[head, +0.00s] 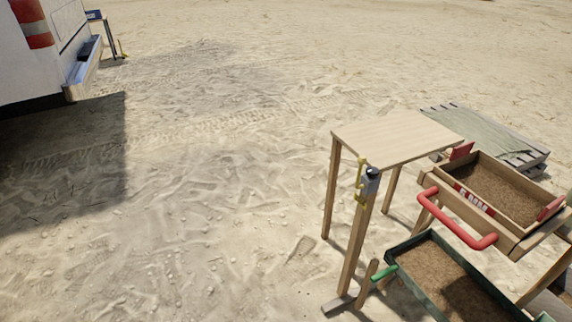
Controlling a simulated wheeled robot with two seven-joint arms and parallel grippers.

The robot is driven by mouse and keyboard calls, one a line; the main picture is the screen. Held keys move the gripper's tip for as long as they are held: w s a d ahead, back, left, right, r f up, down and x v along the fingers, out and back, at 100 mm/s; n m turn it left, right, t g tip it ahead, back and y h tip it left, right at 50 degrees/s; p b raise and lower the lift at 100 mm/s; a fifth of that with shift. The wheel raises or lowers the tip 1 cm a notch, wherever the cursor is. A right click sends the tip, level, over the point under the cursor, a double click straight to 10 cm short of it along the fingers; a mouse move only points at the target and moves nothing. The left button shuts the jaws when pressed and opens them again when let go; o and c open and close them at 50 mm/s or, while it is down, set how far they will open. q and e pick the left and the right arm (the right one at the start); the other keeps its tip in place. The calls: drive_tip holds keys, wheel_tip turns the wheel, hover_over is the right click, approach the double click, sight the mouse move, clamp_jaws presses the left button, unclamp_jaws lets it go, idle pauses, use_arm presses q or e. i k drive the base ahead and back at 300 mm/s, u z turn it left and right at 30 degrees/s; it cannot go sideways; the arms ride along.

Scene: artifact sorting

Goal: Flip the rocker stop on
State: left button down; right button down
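A wooden tray (438,199) with a red bar handle (456,222) and dark soil in it stands at the right on a wooden frame. Red pieces show at its edges, and a small red and white marking is on its near side. Below it is a dark green tray (411,246) with brown soil and a green handle (385,272). I cannot tell which part is the rocker stop or how it is set. Neither of my grippers shows in the head view.
A wooden table (395,133) stands left of the trays, with a yellow and grey device (370,180) at its front leg. A pallet with a greenish cloth (490,136) lies behind. A white vehicle or box (55,60) is at upper left. Sand in the middle is clear.

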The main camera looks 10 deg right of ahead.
sight(362, 160)
drive_tip(key=u, duration=0.05)
drive_tip(key=i, duration=1.1)
drive_tip(key=z, duration=1.9)
